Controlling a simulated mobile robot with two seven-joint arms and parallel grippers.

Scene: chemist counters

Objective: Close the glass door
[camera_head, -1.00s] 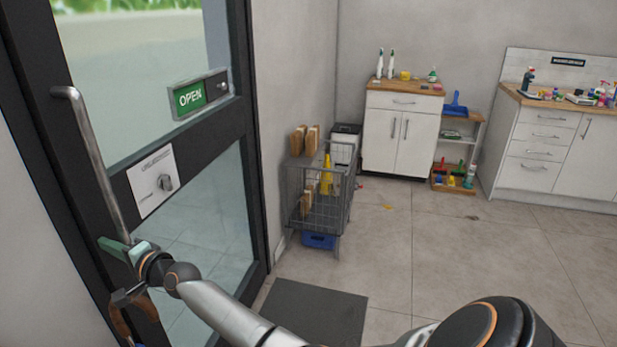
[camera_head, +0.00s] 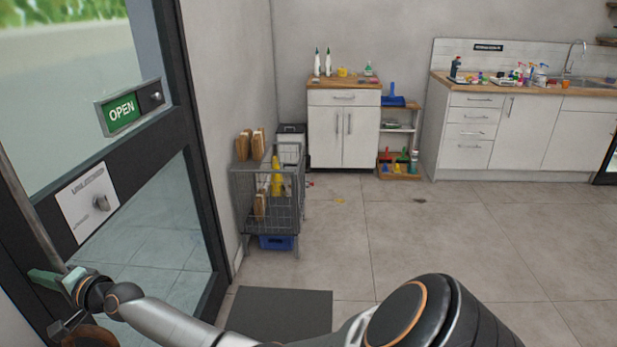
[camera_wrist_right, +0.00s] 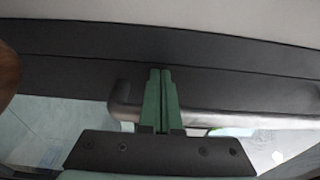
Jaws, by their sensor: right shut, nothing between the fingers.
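The glass door (camera_head: 150,215) has a dark frame and stands at the left in the head view. It carries a green OPEN sign (camera_head: 122,112), a white lock plate (camera_head: 88,202) with a knob, and a long metal bar handle (camera_head: 32,210). My right gripper (camera_head: 48,278) is at the lower end of the handle. In the right wrist view its green fingers (camera_wrist_right: 160,98) are together with nothing between them, pointing at the dark door frame beside the handle (camera_wrist_right: 230,118). I cannot tell whether they touch the door. My left gripper is not in view.
A wire cart (camera_head: 268,195) stands by the wall right of the door. A dark mat (camera_head: 278,312) lies on the floor before it. A white cabinet (camera_head: 342,135) and a long counter (camera_head: 520,130) line the back wall. The tiled floor (camera_head: 470,240) in between is mostly clear.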

